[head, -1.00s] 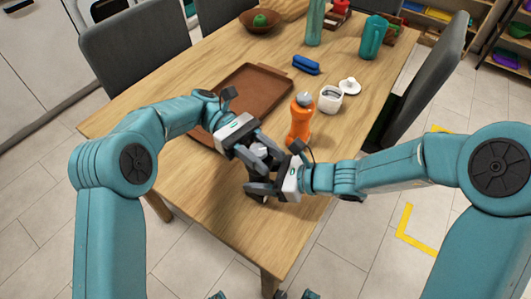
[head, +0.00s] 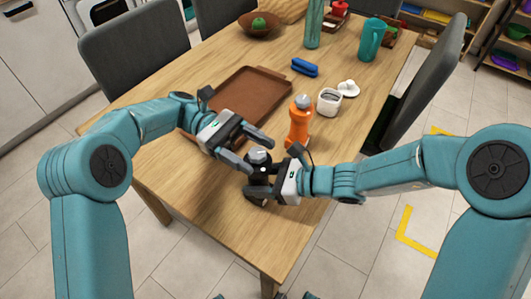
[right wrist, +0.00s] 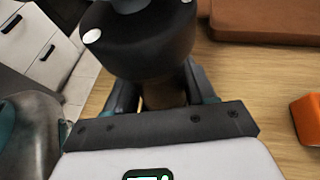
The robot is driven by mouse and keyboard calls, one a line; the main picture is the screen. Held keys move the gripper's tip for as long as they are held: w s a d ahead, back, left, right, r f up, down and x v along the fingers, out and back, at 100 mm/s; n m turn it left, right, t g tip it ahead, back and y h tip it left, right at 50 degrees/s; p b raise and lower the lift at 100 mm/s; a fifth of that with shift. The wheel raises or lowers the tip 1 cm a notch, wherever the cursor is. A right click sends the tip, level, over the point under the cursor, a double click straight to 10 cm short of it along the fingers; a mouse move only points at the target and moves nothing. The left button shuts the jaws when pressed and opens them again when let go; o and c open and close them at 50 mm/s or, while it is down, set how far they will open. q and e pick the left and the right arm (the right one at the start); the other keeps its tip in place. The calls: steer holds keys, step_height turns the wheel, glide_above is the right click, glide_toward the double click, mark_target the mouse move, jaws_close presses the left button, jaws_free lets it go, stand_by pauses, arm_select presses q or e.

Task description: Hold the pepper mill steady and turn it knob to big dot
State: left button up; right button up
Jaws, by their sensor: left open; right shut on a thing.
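The pepper mill (head: 259,156) stands near the table's front edge, with a dark knob and grey top. In the right wrist view its black knob (right wrist: 150,50) fills the upper middle. One white dot shows at the knob's left rim and a smaller-looking, partly cut-off one at its upper right. A brownish part of the body (right wrist: 163,96) shows below. My right gripper (head: 258,184) is shut on the mill's body below the knob. My left gripper (head: 260,157) is open, its fingers spread about the knob; contact cannot be told. Any pointer mark is unclear.
An orange bottle (head: 299,125) stands close behind the grippers. A white jar (head: 329,103) and its lid (head: 348,89) are beyond it. A brown tray (head: 245,98) lies behind my left arm. The front left of the table is clear.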

arm_select(q)
steer(key=a+n+t+h, duration=0.4)
steer(key=a+n+t, duration=0.4)
steer(key=a+t, duration=0.15)
steer(key=shift+t, duration=0.45)
steer(key=d, duration=1.2)
steer(key=shift+d+f, duration=0.25)
steer(key=shift+f, duration=0.1)
steer(key=c, duration=1)
